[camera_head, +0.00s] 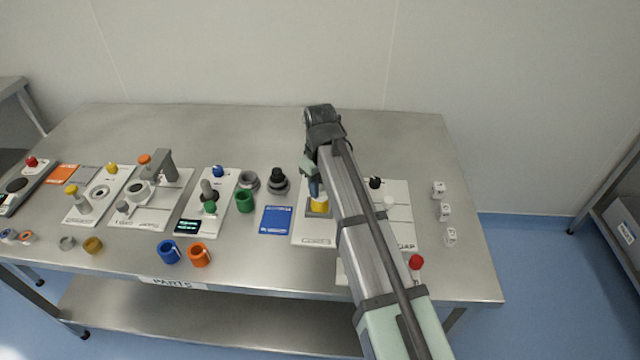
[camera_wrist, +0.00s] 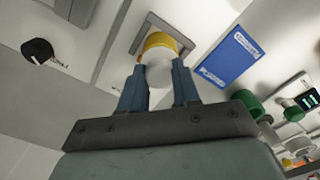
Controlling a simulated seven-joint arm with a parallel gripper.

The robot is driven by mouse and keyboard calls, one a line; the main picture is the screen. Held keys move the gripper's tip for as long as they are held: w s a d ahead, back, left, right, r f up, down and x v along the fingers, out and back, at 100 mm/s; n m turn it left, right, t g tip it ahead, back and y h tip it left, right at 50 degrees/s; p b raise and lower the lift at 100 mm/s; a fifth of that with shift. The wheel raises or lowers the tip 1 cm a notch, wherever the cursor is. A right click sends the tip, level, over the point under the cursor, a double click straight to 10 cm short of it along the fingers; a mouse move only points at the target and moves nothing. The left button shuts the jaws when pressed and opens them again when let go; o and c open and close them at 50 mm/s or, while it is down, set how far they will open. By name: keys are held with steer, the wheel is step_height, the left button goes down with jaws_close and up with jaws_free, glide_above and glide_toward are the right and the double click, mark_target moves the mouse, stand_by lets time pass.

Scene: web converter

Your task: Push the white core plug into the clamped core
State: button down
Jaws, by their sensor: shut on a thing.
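My gripper (camera_wrist: 159,74) is shut on the white core plug (camera_wrist: 158,72), with one blue finger on each side of it. The yellow core (camera_wrist: 160,40) is directly beyond the plug in the wrist view. The plug overlaps the core's near end there; how far it is inside, I cannot tell. In the head view, the yellow core (camera_head: 319,208) sits on a white panel, and my gripper (camera_head: 314,188) is right above it, pointing down. The plug cannot be made out in the head view. A greyish square holder (camera_wrist: 140,18) surrounds the core's base.
A blue card (camera_head: 275,220) lies left of the core's panel, with a green ring (camera_head: 245,201) beyond it. A black knob (camera_head: 375,183) and a red button (camera_head: 416,261) are right of my arm. Small white blocks (camera_head: 444,212) stand near the right edge.

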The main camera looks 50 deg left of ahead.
steer(key=c, duration=0.7)
jaws_free()
steer(key=shift+c, duration=0.2)
step_height(320, 180, up, 14)
steer(key=shift+f, duration=0.15)
stand_by(0.4)
